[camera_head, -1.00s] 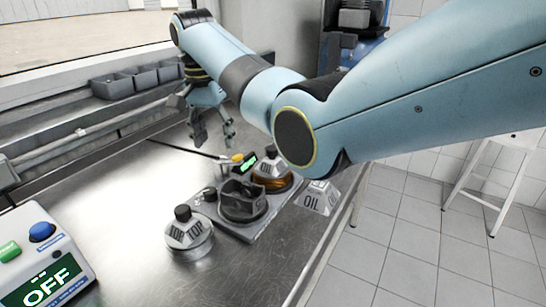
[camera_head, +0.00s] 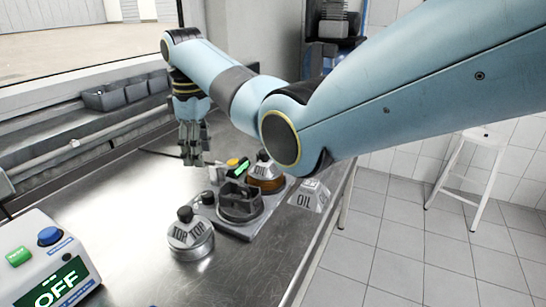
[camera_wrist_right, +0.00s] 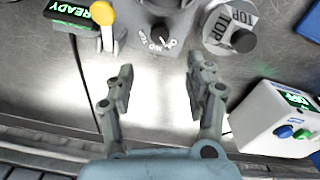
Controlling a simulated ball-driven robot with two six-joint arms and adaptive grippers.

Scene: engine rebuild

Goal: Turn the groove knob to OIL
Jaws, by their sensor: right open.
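The groove knob (camera_wrist_right: 160,32) is small and dark, with tiny white lettering on the plate beside it in the right wrist view. I cannot read clearly where it points. In the head view the knob (camera_head: 207,197) shows small at the left end of the grey fixture (camera_head: 233,232). My right gripper (camera_head: 194,158) hangs fingers down above the bench, behind and left of the fixture. In the wrist view its open, empty fingers (camera_wrist_right: 160,80) are apart, with the knob beyond the gap, not touched. My left gripper is not in view.
A yellow-topped lever (camera_wrist_right: 103,14) and READY display (camera_wrist_right: 68,10) are near the knob. A control box reading OFF (camera_head: 60,285) sits front left.

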